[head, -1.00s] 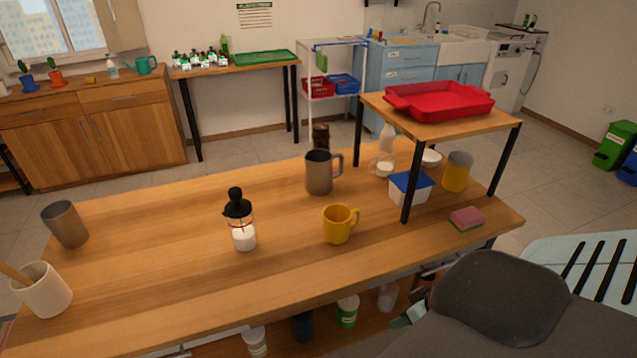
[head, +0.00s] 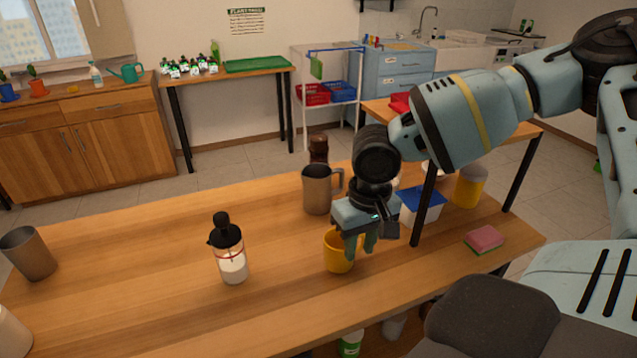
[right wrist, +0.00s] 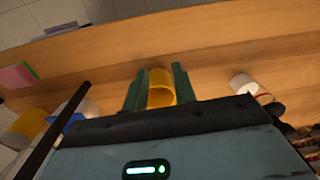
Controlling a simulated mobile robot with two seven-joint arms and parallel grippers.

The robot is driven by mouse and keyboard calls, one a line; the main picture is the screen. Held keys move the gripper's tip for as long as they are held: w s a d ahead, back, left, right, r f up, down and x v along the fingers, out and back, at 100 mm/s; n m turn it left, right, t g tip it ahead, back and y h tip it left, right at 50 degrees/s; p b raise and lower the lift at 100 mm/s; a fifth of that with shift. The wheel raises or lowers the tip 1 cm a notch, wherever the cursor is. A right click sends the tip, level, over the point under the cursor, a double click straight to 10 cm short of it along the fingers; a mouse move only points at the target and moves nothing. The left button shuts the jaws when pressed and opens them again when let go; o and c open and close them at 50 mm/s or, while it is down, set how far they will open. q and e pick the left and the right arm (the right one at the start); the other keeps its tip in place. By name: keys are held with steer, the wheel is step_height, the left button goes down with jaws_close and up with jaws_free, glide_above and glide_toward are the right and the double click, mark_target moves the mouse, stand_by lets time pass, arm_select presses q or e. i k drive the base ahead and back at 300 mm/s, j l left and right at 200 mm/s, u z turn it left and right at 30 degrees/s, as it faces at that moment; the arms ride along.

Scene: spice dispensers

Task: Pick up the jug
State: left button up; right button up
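A grey metal jug (head: 317,190) with a side handle stands upright on the wooden table in the head view, behind a yellow mug (head: 337,257). My right gripper (head: 360,245) points down over the yellow mug, in front of and to the right of the jug, and hides part of the mug. In the right wrist view the open fingers (right wrist: 159,88) frame the yellow mug (right wrist: 160,80). I cannot tell whether they touch it. The grey jug is not clear in the right wrist view. My left gripper is not in view.
A glass dispenser (head: 230,255) with white contents and a black top stands left of the mug. The table's left-middle is clear.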

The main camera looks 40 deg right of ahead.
mark_target(324, 188)
steer(key=i+l, duration=0.45)
steer(key=l, duration=0.15)
steer(key=i+l, duration=0.5)
steer(key=l, duration=0.1)
